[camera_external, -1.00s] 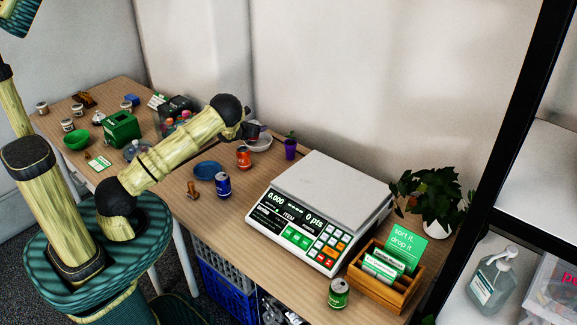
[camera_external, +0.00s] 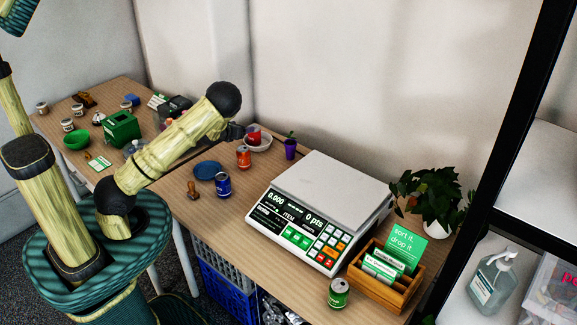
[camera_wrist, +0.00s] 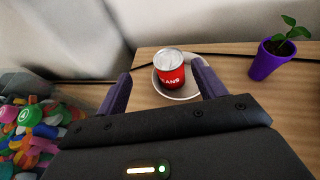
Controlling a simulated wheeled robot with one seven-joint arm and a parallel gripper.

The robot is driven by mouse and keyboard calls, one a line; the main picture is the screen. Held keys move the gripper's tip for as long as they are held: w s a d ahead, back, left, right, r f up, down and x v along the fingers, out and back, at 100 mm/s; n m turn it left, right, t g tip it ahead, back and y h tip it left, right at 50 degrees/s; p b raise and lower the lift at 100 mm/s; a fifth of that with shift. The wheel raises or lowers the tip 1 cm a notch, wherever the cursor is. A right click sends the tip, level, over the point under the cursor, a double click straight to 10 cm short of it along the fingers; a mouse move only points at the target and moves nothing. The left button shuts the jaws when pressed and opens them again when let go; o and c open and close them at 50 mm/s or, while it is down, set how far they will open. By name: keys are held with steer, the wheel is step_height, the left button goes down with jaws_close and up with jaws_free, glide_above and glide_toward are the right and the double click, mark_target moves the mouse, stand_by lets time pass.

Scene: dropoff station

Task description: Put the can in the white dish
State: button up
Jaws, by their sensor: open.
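A red can (camera_external: 254,132) with a silver lid stands in the white dish (camera_external: 263,147) at the back of the table. In the wrist view the can (camera_wrist: 169,72) shows white lettering and looks upright inside the dish's rim (camera_wrist: 188,94). My gripper (camera_external: 240,131) is beside the can on its left in the external view. In the wrist view my gripper (camera_wrist: 161,72) has its two purple fingers wide apart, with gaps between them and the can. The gripper holds nothing. The far side of the dish is partly hidden by the can.
A purple pot (camera_external: 290,149) with a plant stands right of the dish. An orange can (camera_external: 243,157), a blue plate (camera_external: 207,171) and a blue can (camera_external: 223,185) are in front. A scale (camera_external: 320,210) fills the table's middle; a green can (camera_external: 339,293) stands near the front.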

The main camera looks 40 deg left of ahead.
steer(key=shift+s+d+r, duration=0.15)
steer(key=shift+s+r, duration=0.05)
steer(key=shift+s, duration=0.3)
stand_by(0.3)
steer(key=s+d+r+n+g+h, duration=0.1)
steer(key=s+d+r+n+g, duration=0.1)
steer(key=s+n, duration=0.7)
steer(key=s+d+r+n+g+h, duration=0.1)
steer(key=s+d+n+g, duration=0.4)
steer(key=s+n, duration=0.5)
steer(key=s+d+r+n+g+h, duration=0.1)
steer(key=s+d+r+n+g, duration=0.2)
steer(key=s+d+n, duration=0.3)
steer(key=s+r+n, duration=0.1)
steer(key=s+n, duration=0.3)
steer(key=n, duration=0.4)
